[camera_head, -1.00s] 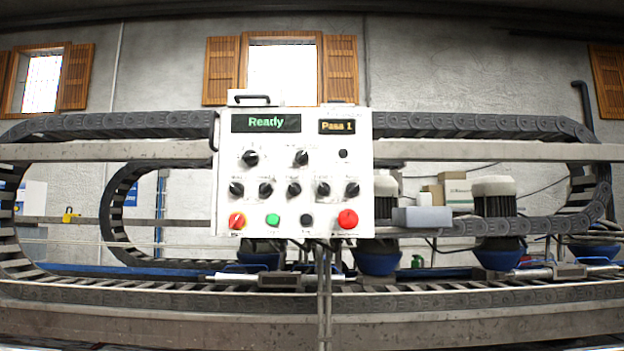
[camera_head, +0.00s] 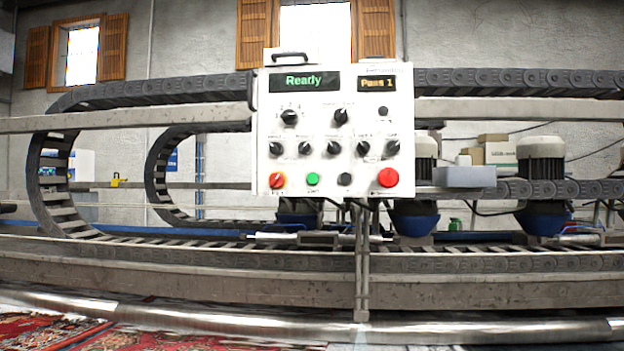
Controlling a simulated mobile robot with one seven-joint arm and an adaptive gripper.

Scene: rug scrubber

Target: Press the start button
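A white control panel (camera_head: 300,133) stands upright on a post in front of the machine, a little right of the picture's middle. Its left display (camera_head: 298,81) reads "Ready" in green and its right display (camera_head: 377,83) reads "Pass 1". A green button (camera_head: 313,179) sits in the bottom row; a label below it appears to read "START". Several black knobs sit above. My gripper is not in view.
A long metal roller (camera_head: 230,321) runs across the front of the machine. Patterned red rugs (camera_head: 40,331) lie at the lower left. A grey box (camera_head: 465,177) juts out right of the panel. Motors (camera_head: 540,170) and cable chains stand behind.

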